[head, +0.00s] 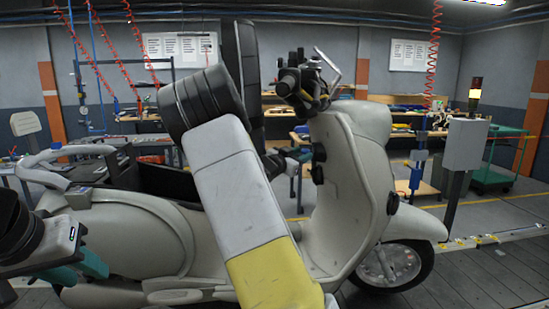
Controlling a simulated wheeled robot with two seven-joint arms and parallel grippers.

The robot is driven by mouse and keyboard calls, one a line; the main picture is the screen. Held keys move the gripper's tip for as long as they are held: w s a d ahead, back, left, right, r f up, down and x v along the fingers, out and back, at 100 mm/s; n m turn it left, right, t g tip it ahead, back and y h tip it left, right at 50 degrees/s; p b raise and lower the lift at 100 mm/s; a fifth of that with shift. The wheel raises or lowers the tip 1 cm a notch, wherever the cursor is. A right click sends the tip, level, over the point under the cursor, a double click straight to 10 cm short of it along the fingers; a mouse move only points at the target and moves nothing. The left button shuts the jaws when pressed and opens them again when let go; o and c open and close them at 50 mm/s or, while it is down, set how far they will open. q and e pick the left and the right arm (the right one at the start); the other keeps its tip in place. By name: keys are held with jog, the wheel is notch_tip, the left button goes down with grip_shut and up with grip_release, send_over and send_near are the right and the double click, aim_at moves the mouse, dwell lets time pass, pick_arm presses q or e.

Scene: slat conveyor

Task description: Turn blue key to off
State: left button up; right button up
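A pale cream scooter (357,150) stands across the view, its handlebar at the top and its front wheel at the right. Dark round fittings (318,163) sit on the inner face of its front shield. I cannot make out the blue key for certain. My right arm rises through the middle and hides part of the scooter. My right gripper (297,160), small and mostly hidden behind that arm, is close to the fittings; contact cannot be told. My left gripper (77,270), with teal fingers apart, is empty at the lower left, in front of the scooter's rear body.
Workbenches (150,140) with tools line the back wall. A grey box on a post (464,145) stands at the right, with a green cart (497,165) behind it. Red coiled hoses hang from above. Slatted floor (470,280) is clear at the lower right.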

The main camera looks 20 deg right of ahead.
jog(key=shift+w+d, duration=0.15)
jog(key=shift+d, duration=0.1)
grip_shut()
jog(key=shift+r+n+g+y, duration=0.25)
jog(key=shift+n+g+y, duration=0.15)
jog(key=shift+n+y, duration=0.6)
jog(key=shift+o, duration=2.1)
grip_release()
jog(key=shift+n, duration=0.3)
